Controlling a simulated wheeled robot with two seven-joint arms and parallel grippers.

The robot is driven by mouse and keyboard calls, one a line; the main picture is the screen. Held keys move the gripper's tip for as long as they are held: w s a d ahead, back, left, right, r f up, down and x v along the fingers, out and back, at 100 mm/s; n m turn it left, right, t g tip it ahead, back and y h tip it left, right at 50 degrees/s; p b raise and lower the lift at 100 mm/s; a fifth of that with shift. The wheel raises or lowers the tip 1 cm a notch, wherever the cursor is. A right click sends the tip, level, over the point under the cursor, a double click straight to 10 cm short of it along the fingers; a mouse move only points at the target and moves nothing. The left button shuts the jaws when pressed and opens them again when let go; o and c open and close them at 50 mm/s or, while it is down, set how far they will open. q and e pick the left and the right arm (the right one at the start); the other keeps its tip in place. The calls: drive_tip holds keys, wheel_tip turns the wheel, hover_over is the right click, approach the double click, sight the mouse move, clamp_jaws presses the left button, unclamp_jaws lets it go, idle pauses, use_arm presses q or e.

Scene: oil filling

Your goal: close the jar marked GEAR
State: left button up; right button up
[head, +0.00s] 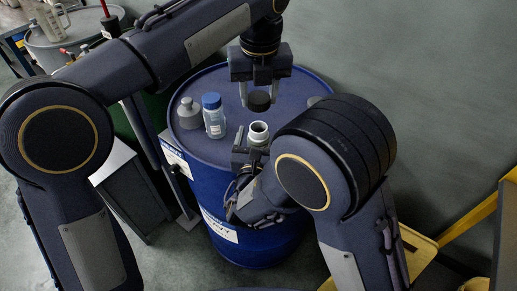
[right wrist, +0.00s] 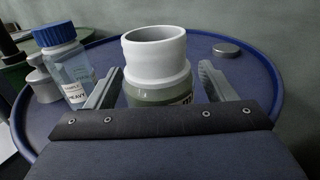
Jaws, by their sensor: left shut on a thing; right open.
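An open jar with a white threaded neck (right wrist: 155,55) and a grey-green body stands upright on the blue drum. It also shows in the head view (head: 258,133). Its label is almost wholly hidden, so I cannot read the marking. My right gripper (right wrist: 160,88) is open, with one finger on each side of the jar's body; I cannot tell if either touches. My left gripper (head: 258,94) is shut on a dark round lid (head: 259,102), held above the jar's mouth and apart from it.
The blue drum (head: 225,82) has a raised rim. A blue-capped sample bottle (head: 213,120) and a grey container (head: 188,115) stand left of the jar. A flat grey lid (right wrist: 227,49) lies behind it to the right. A yellow rail (head: 472,221) is at the right.

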sight(258, 127)
drive_tip(key=shift+w, duration=0.1)
drive_tip(key=shift+c, duration=0.5)
drive_tip(key=c, duration=1.4)
use_arm(q)
drive_tip(key=shift+f, duration=2.5)
drive_tip(key=shift+f, duration=0.85)
drive_tip(key=shift+f, duration=0.55)
use_arm(e)
clamp_jaws()
use_arm(q)
drive_tip(key=m, duration=0.5)
drive_tip(key=shift+a+f+h, duration=0.1)
drive_tip(key=shift+a+h, duration=0.05)
drive_tip(key=shift+h, duration=0.25)
drive_tip(key=m, duration=0.4)
drive_tip(key=shift+m, duration=0.4)
